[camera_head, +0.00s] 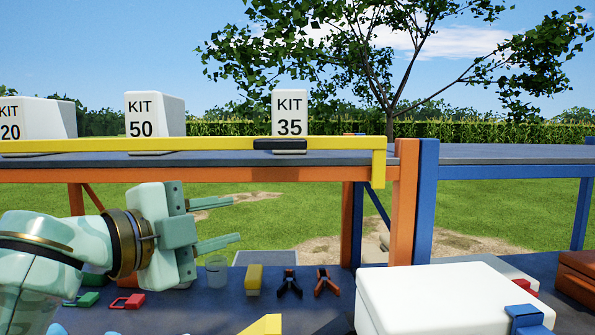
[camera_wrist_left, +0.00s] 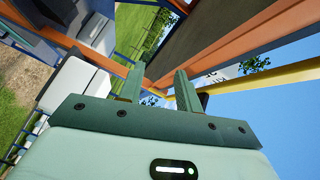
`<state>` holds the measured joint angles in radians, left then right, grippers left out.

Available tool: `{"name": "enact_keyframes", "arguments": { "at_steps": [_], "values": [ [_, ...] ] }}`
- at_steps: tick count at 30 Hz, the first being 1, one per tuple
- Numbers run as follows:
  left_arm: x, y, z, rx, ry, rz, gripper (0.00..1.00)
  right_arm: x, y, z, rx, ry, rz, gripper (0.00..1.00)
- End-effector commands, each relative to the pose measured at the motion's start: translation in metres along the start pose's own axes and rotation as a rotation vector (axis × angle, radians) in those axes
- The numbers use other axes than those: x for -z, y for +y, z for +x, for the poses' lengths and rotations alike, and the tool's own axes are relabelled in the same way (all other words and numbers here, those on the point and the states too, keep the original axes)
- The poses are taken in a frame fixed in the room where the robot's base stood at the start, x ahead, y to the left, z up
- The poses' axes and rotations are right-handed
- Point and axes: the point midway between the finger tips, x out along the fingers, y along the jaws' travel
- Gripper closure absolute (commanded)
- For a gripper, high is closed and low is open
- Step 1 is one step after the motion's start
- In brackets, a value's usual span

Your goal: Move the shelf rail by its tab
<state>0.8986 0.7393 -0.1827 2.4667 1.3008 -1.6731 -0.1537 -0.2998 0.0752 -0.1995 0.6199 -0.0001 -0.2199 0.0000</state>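The yellow shelf rail (camera_head: 100,145) runs level along the front of the orange-framed shelf and turns down at its right end. Its black tab (camera_head: 280,144) sits in front of the KIT 35 box. My left gripper (camera_head: 226,219) is open and empty, below the rail and left of the tab, with its fingers pointing right. In the left wrist view the gripper (camera_wrist_left: 158,90) shows an open gap between its fingers. The rail (camera_wrist_left: 270,77) and the dark tab (camera_wrist_left: 203,99) appear beyond the right finger, apart from it. My right gripper is not in view.
Boxes marked KIT 20 (camera_head: 35,120), KIT 50 (camera_head: 155,118) and KIT 35 (camera_head: 290,115) stand on the shelf behind the rail. A clear cup (camera_head: 216,271), a yellow block (camera_head: 253,280), clips and a white case (camera_head: 440,300) lie below. Orange and blue posts stand right.

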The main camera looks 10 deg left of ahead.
Motion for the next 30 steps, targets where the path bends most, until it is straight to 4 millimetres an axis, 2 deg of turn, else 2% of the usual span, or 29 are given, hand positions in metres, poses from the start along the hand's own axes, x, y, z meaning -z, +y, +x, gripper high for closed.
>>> {"name": "enact_keyframes", "arguments": {
  "at_steps": [1, 4, 7, 11, 14, 17, 21, 30],
  "values": [
    [0.017, -0.028, -0.019, 0.031, 0.030, 0.079, 0.65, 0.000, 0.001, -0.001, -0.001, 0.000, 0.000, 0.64],
    [0.042, -0.057, -0.052, 0.053, 0.072, 0.193, 0.65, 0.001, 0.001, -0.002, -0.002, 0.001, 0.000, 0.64],
    [0.057, -0.071, -0.075, 0.063, 0.093, 0.267, 0.65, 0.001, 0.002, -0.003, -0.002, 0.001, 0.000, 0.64],
    [0.065, -0.077, -0.086, 0.065, 0.104, 0.307, 0.65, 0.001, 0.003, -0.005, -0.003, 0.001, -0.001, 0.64],
    [0.068, -0.079, -0.078, 0.062, 0.109, 0.310, 0.65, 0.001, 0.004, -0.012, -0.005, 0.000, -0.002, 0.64],
    [0.071, -0.082, -0.062, 0.060, 0.112, 0.306, 0.65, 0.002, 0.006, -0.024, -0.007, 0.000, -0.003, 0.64],
    [0.076, -0.086, -0.030, 0.058, 0.112, 0.299, 0.65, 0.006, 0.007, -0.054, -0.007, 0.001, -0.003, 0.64],
    [0.080, -0.089, 0.013, 0.058, 0.110, 0.301, 0.65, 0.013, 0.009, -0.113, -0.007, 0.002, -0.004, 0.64]
  ]
}}
